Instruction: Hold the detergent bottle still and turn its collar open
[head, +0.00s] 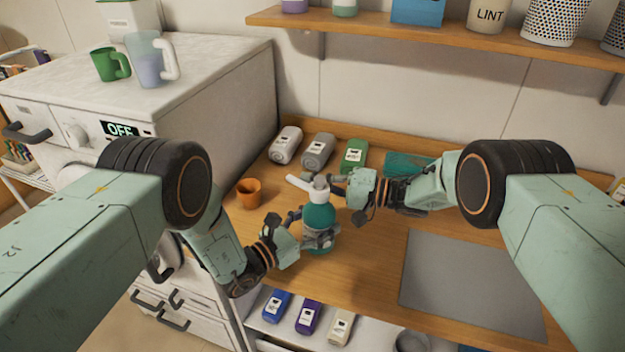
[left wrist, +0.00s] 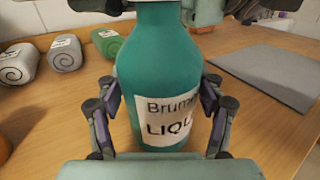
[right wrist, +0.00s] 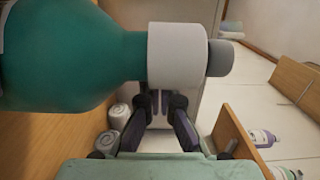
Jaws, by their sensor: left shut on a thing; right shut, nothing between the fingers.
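The teal detergent bottle (head: 320,214) stands upright on the wooden counter. My right gripper (head: 339,184) is shut and empty beside the collar. In the right wrist view its fingers (right wrist: 162,102) come together at the collar's edge; whether they touch it I cannot tell.
An orange cup (head: 249,192) stands left of the bottle. Grey and green bottles (head: 354,155) lie behind it, with a teal item (head: 408,165) near my right arm. A grey mat (head: 470,285) lies at the right. A shelf (head: 450,37) hangs above.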

